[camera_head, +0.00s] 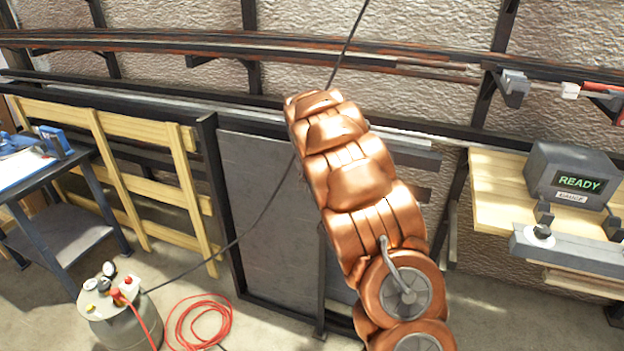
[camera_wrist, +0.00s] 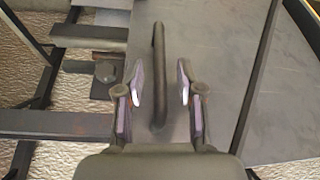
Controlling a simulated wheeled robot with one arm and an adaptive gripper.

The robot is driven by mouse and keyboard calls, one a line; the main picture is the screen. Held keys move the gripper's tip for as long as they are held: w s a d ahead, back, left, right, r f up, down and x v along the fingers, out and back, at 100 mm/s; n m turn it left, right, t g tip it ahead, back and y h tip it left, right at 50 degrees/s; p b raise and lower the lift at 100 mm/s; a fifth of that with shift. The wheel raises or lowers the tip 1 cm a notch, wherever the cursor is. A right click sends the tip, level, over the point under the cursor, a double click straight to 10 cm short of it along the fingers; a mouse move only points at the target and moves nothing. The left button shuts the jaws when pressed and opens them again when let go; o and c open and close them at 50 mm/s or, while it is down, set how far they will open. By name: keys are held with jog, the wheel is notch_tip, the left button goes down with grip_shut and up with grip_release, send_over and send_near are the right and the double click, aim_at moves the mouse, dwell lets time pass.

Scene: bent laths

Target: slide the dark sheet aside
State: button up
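The dark sheet (camera_head: 258,190) stands upright in a dark frame below the wall racks in the head view. My copper-coloured arm covers its right part. In the wrist view a grey panel (camera_wrist: 215,45), which looks like part of this sheet, carries a long dark bar handle (camera_wrist: 158,65). My gripper (camera_wrist: 160,84) is open, with one finger on each side of the handle in the picture. No contact shows, and I cannot tell how deep the handle sits between the fingers. In the head view my gripper is hidden behind my arm.
A yellow wooden rack (camera_head: 145,150) stands left of the sheet. A small tank (camera_head: 118,312) and a coiled red hose (camera_head: 200,322) lie on the floor in front. A bench with a "READY" box (camera_head: 570,174) is at the right. A dark cable hangs across the sheet.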

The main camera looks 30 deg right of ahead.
jog(key=shift+r, duration=0.1)
jog(key=v, duration=1.1)
jog(key=shift+s+a+r, duration=0.15)
jog(key=shift+a+r, duration=0.05)
jog(key=shift+r, duration=0.15)
jog(key=s+a+n+g+y+p, duration=0.1)
jog(key=s+a, duration=0.6)
jog(key=s, duration=0.8)
jog(key=s+a+n+g+y+p, duration=0.1)
jog(key=s+a+n, duration=0.3)
jog(key=s, duration=1.1)
jog(key=s+a+n+g+p, duration=0.3)
jog(key=s+a, duration=0.7)
jog(key=s, duration=0.5)
jog(key=shift+s+a+y, duration=0.2)
jog(key=shift+s+y, duration=0.1)
jog(key=shift+y, duration=0.1)
